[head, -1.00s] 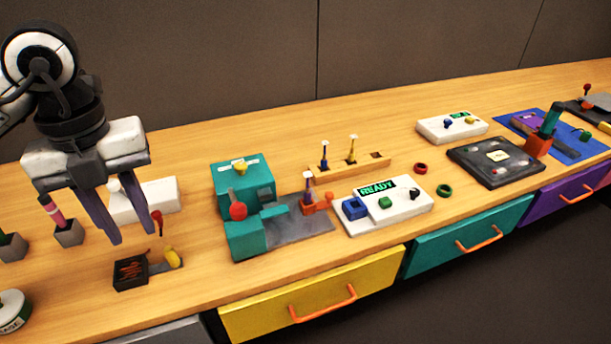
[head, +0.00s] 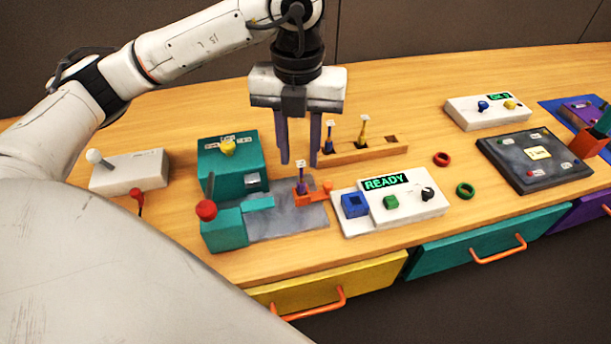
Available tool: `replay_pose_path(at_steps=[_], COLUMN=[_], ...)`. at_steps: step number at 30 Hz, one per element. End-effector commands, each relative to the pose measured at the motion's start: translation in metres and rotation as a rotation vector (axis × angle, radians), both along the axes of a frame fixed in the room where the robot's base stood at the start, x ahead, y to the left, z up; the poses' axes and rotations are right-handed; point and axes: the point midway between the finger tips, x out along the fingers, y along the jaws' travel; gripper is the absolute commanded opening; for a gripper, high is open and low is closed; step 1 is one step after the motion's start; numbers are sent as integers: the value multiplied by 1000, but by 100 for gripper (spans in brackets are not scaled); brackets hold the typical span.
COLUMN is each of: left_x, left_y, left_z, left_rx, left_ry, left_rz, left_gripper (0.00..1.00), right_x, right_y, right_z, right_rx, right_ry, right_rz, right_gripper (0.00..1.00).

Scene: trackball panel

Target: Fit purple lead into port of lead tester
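The purple lead (head: 301,184) stands upright in a small orange holder (head: 314,196), with a white tag on its top. The holder is at the right end of a grey plate joined to a teal fixture. My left gripper (head: 299,164) points down, open and empty. Its two fingertips appear on either side of the lead's tag; I cannot tell whether they are level with it in depth. The lead tester (head: 411,209) is a white panel just right of the holder, with a green READY display. Its blue square port (head: 354,205) is at the panel's left end. My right gripper is out of view.
A wooden rack (head: 345,154) behind holds a blue and a yellow lead, close to my gripper's right finger. The teal fixture (head: 228,178) has a red-knobbed lever. Red (head: 442,159) and green rings lie right of the tester. Drawers line the bench front.

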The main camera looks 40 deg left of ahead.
Motion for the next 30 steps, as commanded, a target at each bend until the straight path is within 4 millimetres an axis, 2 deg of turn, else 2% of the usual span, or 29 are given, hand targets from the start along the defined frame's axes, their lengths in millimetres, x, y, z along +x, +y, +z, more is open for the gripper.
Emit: replay_pose_path(at_steps=[5,12,21,27,30], left_x=[3,6,7,7,7], left_y=[1,3,3,3,3], left_z=[-15,-49,-55,-55,-55], left_rx=[0,0,-1,-1,-1], left_ry=[3,2,0,0,0], left_rz=[0,-2,-2,-2,-1], left_gripper=[29,29,29,0,0], right_x=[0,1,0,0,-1], right_y=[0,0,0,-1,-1], right_z=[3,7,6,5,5], right_rx=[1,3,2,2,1], right_ry=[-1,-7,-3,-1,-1], right_rz=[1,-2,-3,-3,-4], right_gripper=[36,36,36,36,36])
